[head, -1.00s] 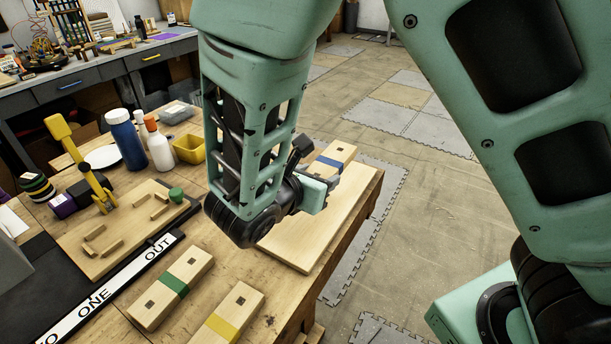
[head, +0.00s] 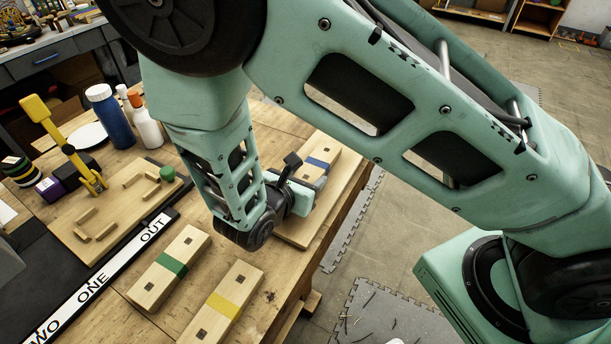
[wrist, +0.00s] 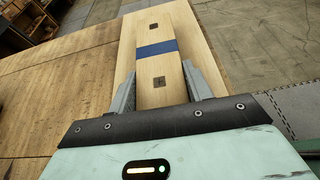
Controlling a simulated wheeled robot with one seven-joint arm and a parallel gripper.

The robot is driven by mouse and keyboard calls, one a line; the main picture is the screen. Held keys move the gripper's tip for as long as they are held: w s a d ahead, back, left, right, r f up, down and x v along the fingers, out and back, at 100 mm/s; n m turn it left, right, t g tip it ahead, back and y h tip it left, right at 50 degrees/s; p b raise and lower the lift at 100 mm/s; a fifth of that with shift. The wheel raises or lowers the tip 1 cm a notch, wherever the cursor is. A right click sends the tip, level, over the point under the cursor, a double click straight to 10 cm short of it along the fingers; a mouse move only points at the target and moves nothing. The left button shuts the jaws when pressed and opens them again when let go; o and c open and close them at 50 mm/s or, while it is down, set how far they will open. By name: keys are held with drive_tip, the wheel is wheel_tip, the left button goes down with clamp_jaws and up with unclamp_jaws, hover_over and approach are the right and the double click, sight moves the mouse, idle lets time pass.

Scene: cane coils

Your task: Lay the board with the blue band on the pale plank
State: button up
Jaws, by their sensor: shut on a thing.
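The board with the blue band (head: 320,160) is a pale wooden block with a dark square near each end. My gripper (head: 308,182) is shut on the near part of this board. The wrist view shows the board (wrist: 158,65) between the two fingers (wrist: 160,88), lined up lengthwise with the pale plank (wrist: 198,50). The board is over the plank, with bare plank on both sides. The plank (head: 296,237) lies along the table's right edge, partly hidden by my arm. I cannot tell whether the board touches the plank.
A green-banded board (head: 170,267) and a yellow-banded board (head: 224,305) lie on the near table. A lettered strip (head: 105,277), a wooden panel with small pieces (head: 110,220), a blue bottle (head: 110,120) and a white bottle (head: 147,127) stand left of my arm.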

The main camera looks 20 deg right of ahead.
drive_tip(key=shift+f, duration=0.15)
drive_tip(key=o, duration=1)
